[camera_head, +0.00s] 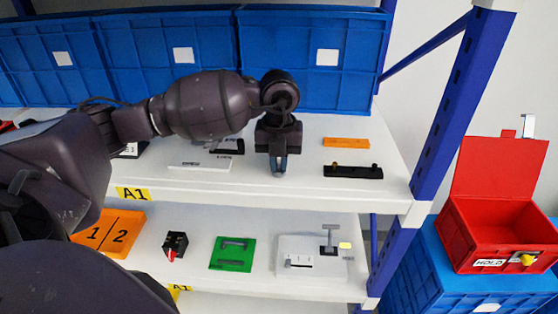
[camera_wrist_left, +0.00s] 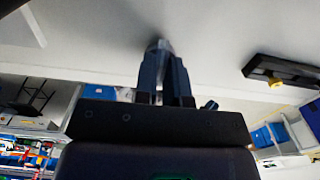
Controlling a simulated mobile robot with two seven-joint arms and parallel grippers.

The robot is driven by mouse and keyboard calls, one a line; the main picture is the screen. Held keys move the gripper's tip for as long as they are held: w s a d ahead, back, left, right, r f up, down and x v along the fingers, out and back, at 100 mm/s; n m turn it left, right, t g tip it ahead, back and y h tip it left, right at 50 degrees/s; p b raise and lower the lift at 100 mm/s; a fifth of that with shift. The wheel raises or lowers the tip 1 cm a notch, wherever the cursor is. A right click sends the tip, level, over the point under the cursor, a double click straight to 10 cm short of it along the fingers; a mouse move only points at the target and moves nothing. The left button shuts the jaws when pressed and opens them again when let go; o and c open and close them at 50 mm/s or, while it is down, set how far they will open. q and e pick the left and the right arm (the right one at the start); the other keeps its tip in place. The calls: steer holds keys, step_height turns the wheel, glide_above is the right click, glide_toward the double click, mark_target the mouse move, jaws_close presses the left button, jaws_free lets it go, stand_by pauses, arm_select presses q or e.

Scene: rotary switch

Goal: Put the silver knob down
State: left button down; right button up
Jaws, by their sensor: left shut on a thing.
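The silver knob (camera_head: 279,173) is held between the fingertips of my left gripper (camera_head: 280,160), above the front part of the white upper shelf (camera_head: 305,186). In the left wrist view the two dark fingers (camera_wrist_left: 160,78) are closed around the knob, and only its pale grey tip (camera_wrist_left: 160,45) shows past them. The fingers hide most of the knob. The tip is close to the shelf surface, but I cannot tell whether it touches. My right gripper is not in view.
A white plate (camera_head: 200,165) lies to the left. Blue crates (camera_head: 300,80) stand behind. A blue post (camera_head: 455,95) bounds the shelf at right. Bare shelf surrounds the gripper.

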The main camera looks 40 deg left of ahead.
mark_target(279, 165)
arm_select(q)
steer(key=shift+f, duration=0.1)
steer(key=c, duration=1.6)
jaws_free()
steer(key=o, duration=0.4)
steer(key=shift+r, duration=0.2)
step_height(279, 165, up, 12)
steer(key=shift+p, duration=0.3)
steer(key=shift+f, duration=0.1)
